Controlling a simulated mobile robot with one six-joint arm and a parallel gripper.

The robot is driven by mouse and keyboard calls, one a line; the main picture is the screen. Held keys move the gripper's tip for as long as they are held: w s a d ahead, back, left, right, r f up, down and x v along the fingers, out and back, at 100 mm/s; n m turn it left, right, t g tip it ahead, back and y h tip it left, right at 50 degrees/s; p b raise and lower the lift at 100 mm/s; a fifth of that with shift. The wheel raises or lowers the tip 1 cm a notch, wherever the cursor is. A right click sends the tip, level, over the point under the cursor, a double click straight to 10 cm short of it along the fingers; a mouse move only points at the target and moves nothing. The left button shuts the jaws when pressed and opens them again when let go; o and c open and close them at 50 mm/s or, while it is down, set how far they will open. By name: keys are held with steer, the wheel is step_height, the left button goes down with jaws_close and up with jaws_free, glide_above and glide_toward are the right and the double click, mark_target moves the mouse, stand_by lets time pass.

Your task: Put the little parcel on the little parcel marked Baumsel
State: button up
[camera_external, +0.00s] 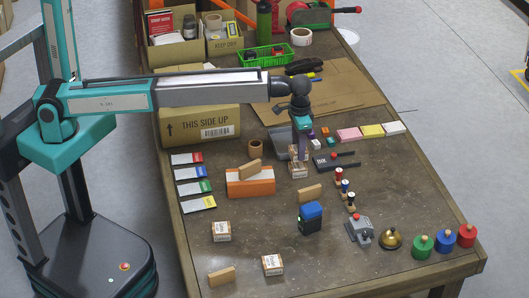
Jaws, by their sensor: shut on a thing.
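My gripper (300,153) points down over the middle of the table and is shut on a little parcel (298,171), white and brown with printed labels. The fingers hide its upper part, and I cannot tell whether it touches the table or another parcel under it. Two similar little parcels stand apart at the front, one at front left (221,232) and one nearer the front edge (273,265). Their print is too small to read, so I cannot tell which is marked Baumsel.
Stamps (345,187), a blue-and-black stamper (311,218) and a brass bell (390,238) stand farther front right.

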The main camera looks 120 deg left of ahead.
steer(key=shift+f, duration=0.15)
steer(key=shift+f+p, duration=0.7)
steer(key=shift+f, duration=0.95)
steer(key=shift+f, duration=0.15)
steer(key=o, duration=1.1)
steer(key=shift+r, duration=0.25)
steer(key=shift+r+b, duration=1.6)
steer(key=shift+r, duration=4.35)
